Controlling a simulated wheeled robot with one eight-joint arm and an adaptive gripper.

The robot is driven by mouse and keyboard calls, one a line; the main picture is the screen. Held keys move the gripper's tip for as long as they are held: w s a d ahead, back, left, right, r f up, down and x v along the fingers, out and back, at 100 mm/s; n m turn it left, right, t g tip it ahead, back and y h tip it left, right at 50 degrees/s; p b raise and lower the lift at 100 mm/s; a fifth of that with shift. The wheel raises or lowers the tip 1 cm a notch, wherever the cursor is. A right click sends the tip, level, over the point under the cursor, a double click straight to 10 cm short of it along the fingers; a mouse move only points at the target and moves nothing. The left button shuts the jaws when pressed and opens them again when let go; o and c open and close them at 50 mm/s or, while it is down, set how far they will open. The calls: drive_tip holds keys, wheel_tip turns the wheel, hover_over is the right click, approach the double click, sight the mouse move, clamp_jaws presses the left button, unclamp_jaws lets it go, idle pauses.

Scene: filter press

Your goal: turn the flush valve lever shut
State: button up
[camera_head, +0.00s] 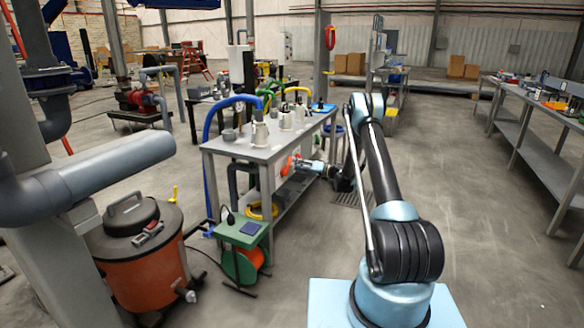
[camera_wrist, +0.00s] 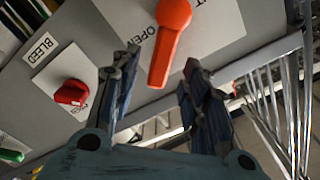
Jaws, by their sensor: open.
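The orange lever (camera_wrist: 168,45) shows in the wrist view on a pale plate with the word OPEN printed beside it. Its handle hangs down towards the gap between my fingers. In the head view the orange lever (camera_head: 287,166) is small, at the front of the metal table's side. My gripper (camera_wrist: 158,92) is open, with one finger on each side of the lever's lower end and space on both sides. Whether a finger touches it cannot be told. In the head view my gripper (camera_head: 300,165) is beside the lever, at the end of my outstretched arm.
A red knob (camera_wrist: 72,93) sits on the panel left of my fingers, near a BLED label (camera_wrist: 41,48). A green handle (camera_wrist: 11,156) is at lower left. The metal table (camera_head: 235,150) carries jugs and hoses. Open floor lies right of my arm.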

sight(287, 167)
drive_tip(key=shift+x, duration=1.85)
clamp_jaws()
